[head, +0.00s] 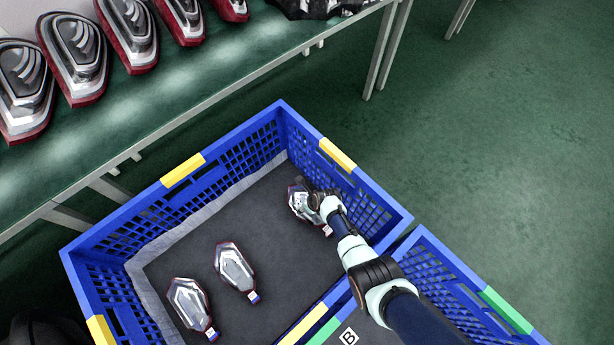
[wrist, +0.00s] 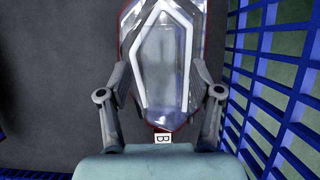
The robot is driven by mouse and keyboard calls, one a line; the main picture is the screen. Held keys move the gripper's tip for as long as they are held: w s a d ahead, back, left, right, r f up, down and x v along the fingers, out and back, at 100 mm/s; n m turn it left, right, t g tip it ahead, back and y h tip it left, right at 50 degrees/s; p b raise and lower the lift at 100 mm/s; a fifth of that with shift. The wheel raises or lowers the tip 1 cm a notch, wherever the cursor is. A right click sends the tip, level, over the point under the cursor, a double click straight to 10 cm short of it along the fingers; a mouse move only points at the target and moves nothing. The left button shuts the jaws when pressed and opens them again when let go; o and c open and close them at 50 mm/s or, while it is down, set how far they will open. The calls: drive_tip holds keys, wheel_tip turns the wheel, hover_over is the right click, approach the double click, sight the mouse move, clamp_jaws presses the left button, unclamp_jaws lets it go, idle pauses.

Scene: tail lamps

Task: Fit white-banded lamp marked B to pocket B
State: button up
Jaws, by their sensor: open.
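The white-banded lamp (head: 298,200) lies in the far right part of the yellow-marked blue crate. In the wrist view the lamp (wrist: 163,50) has a clear cover, a white band, a red rim and a small tag B (wrist: 163,138) at its near end. My gripper (head: 314,202) is over the lamp, and in the wrist view my gripper (wrist: 163,85) is open with one finger on each side of it. I cannot tell whether the fingers touch it. A label B (head: 348,337) shows in the neighbouring crate; no pocket is clearly visible.
Two other lamps (head: 188,305) (head: 235,268) lie on the crate's dark floor. The yellow-marked crate's wall (head: 345,185) stands close right of my gripper. The green-marked crate (head: 460,285) adjoins it. A green bench (head: 150,105) with several larger lamps runs along the upper left.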

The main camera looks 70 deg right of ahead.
drive_tip(key=shift+f, duration=0.15)
idle(0.4)
clamp_jaws()
idle(0.5)
